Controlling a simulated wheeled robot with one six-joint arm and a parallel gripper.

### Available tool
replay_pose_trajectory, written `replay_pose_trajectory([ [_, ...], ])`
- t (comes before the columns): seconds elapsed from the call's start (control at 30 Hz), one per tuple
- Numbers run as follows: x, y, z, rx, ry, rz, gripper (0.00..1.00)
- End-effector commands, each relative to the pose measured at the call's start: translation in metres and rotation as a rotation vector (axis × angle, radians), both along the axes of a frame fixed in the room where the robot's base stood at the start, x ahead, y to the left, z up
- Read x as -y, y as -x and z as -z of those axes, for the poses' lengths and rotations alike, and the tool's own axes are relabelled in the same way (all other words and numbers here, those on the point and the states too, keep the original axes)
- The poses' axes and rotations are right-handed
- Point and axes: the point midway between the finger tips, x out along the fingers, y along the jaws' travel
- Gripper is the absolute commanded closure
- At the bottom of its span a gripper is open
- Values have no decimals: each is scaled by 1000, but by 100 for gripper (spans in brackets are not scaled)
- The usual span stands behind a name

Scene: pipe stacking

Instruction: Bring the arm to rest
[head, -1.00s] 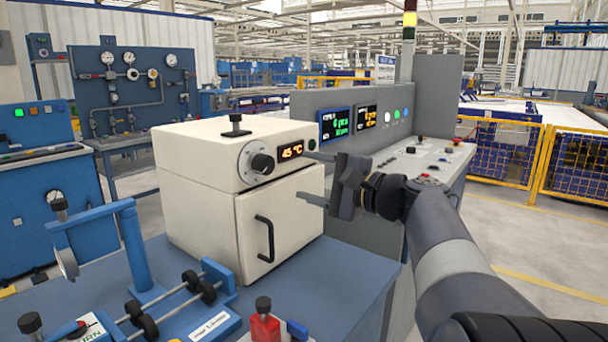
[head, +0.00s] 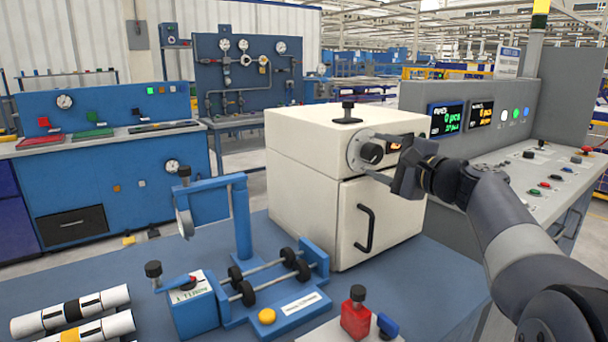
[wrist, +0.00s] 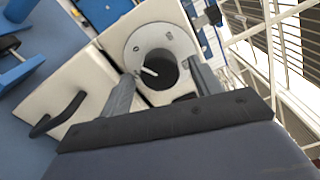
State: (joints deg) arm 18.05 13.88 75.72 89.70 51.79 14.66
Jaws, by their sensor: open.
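My gripper (head: 374,155) is in front of the upper part of a white oven-like box, to the right of its round black knob in the head view. Whether the fingers touch the dial I cannot tell. The white box (head: 310,165) has a shut door with a black handle (head: 366,228). My gripper partly hides its orange display (head: 396,145).
A blue roller fixture (head: 262,290) stands on the blue bench, with white pipes (head: 75,312) at the left. A red bottle-like object (head: 355,315) is at the front. A grey control console (head: 520,165) stands to the right, close to my arm.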

Motion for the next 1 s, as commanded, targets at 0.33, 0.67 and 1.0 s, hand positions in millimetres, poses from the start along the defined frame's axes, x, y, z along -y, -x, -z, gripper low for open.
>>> replay_pose_trajectory([
  [0.33,-4,-6,0,-13,-19,0,40],
  [0.67,-4,-6,2,-3,-4,0,40],
  [1.0,29,41,-1,1,2,5,40],
])
